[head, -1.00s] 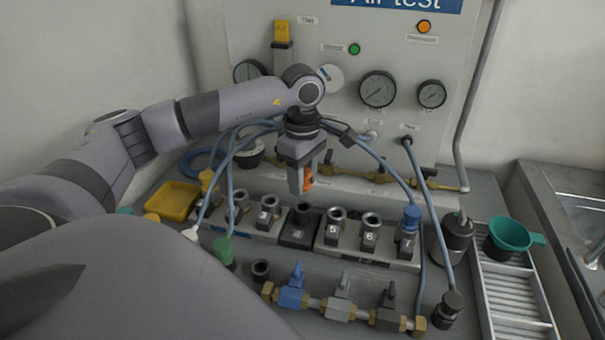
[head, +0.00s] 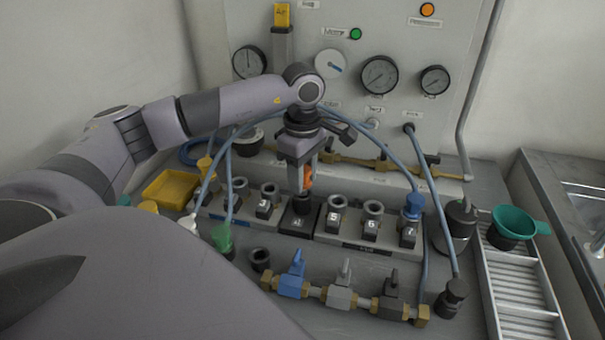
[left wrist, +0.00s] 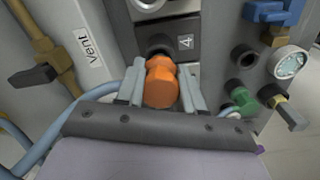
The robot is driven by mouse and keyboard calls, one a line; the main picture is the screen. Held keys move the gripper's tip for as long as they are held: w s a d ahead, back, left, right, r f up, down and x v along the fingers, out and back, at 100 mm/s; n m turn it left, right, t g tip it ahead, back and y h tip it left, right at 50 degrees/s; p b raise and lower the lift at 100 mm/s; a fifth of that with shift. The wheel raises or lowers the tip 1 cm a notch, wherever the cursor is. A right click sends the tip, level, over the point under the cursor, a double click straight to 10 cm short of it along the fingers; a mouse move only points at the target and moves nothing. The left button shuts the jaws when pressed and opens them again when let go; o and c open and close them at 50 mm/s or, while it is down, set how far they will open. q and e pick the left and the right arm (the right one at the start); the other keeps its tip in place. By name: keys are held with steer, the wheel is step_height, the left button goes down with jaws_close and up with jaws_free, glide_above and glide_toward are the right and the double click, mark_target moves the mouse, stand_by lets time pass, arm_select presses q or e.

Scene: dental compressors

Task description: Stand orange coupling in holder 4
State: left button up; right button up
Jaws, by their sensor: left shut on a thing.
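My left gripper (head: 303,188) is shut on the orange coupling (head: 308,178), upright at holder 4 (head: 298,220). In the left wrist view the orange coupling (left wrist: 161,82) sits between the two fingers, its far end at the dark round mouth of holder 4 (left wrist: 185,43), beside the "4" label. Whether its end is inside the mouth or just above it, I cannot tell. The fingers partly hide the coupling in the head view. My right gripper is not in view.
Holders 5 (head: 336,216), 6 (head: 371,225) and 3 (head: 268,200) flank holder 4. A blue coupling (head: 413,205) stands in holder 7. Blue hoses arch around my left wrist. A valve row (head: 340,296) lies in front; a yellow tray (head: 170,190) stands left.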

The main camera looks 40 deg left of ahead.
arm_select(q)
steer(key=shift+f, duration=0.3)
stand_by(0.9)
steer(key=shift+f, duration=0.25)
stand_by(0.5)
steer(key=shift+f+b, duration=0.6)
steer(key=shift+b, duration=0.05)
steer(key=o, duration=1.1)
steer(key=shift+r, duration=0.1)
steer(key=shift+o, duration=0.2)
steer(key=shift+r, duration=3.6)
